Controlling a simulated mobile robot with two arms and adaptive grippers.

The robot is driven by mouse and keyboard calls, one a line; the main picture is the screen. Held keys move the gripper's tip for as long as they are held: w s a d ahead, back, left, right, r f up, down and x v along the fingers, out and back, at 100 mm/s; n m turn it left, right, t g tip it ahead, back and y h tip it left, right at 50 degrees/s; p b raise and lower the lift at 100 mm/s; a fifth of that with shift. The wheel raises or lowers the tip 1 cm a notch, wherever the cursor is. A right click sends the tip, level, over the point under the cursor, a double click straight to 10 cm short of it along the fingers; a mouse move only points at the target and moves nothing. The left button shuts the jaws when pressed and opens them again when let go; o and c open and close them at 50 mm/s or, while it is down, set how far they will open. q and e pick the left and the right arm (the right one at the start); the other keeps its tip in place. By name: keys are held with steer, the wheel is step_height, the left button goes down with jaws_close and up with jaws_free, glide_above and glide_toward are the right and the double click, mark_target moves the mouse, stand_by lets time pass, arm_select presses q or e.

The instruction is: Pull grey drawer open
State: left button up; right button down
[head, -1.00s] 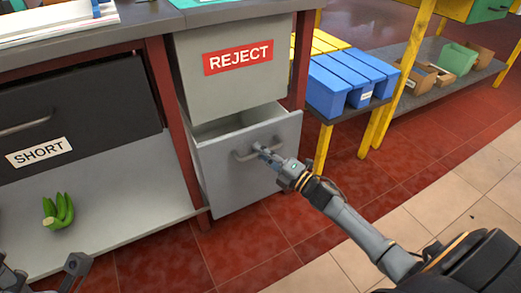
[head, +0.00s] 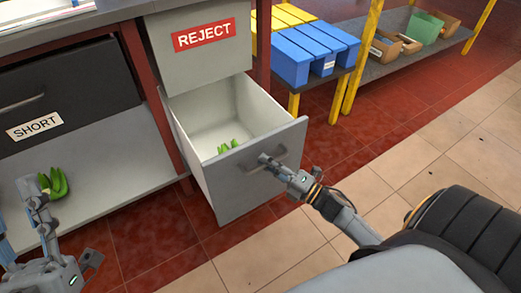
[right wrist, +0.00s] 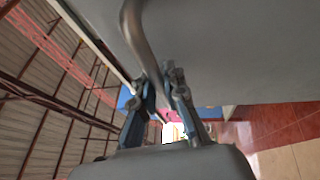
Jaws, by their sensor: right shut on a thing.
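The grey drawer (head: 222,180) under the REJECT drawer stands well open, and green bananas (head: 228,145) show inside it. My right gripper (head: 267,160) is shut on the drawer's handle (head: 281,154) at the drawer's front. In the right wrist view the handle (right wrist: 140,38) runs down between the two fingers (right wrist: 158,88), close to the grey front panel. My left gripper (head: 35,215) is at the lower left, in front of the shelf; its fingertips overlap the view of other bananas, and I cannot tell whether it is open or shut.
The REJECT drawer (head: 198,60) above is closed. A dark SHORT drawer (head: 70,85) is at left, with green bananas (head: 54,184) on the shelf below. Blue bins (head: 315,50) stand on a rack to the right. The tiled floor in front is clear.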

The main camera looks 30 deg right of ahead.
arm_select(q)
steer(key=shift+w+d+f+g+y, duration=0.2)
steer(key=shift+w+f+g+y, duration=0.3)
steer(key=shift+w+f+g, duration=0.8)
arm_select(e)
steer(key=shift+s, duration=1.25)
arm_select(q)
steer(key=shift+f, duration=0.15)
arm_select(e)
steer(key=c, duration=1.4)
jaws_free()
steer(key=shift+o, duration=0.2)
steer(key=v, duration=1.2)
arm_select(q)
steer(key=shift+w+p, duration=0.1)
steer(key=shift+p, duration=0.2)
